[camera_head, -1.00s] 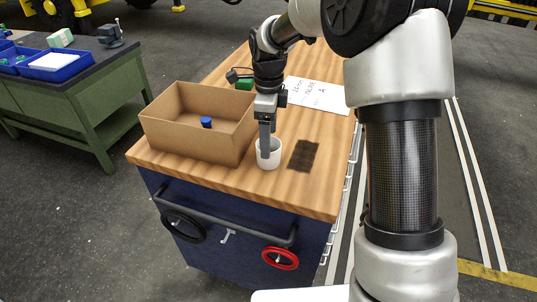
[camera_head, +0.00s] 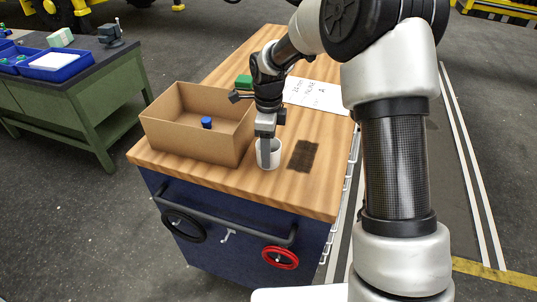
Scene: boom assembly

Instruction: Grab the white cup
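The white cup (camera_head: 275,160) stands upright on the wooden top of the cart, near its front edge. My gripper (camera_head: 265,158) points straight down over the cup. One finger shows in front of the cup's opening and reaches down to or into it. The other finger is hidden, so I cannot tell whether a cup wall lies between the fingers or how wide they are apart.
An open cardboard box (camera_head: 182,150) with a small blue object (camera_head: 206,122) inside stands just left of the cup. A dark brown mat (camera_head: 303,155) lies to its right. A paper sheet (camera_head: 315,94) and a green block (camera_head: 243,81) lie behind.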

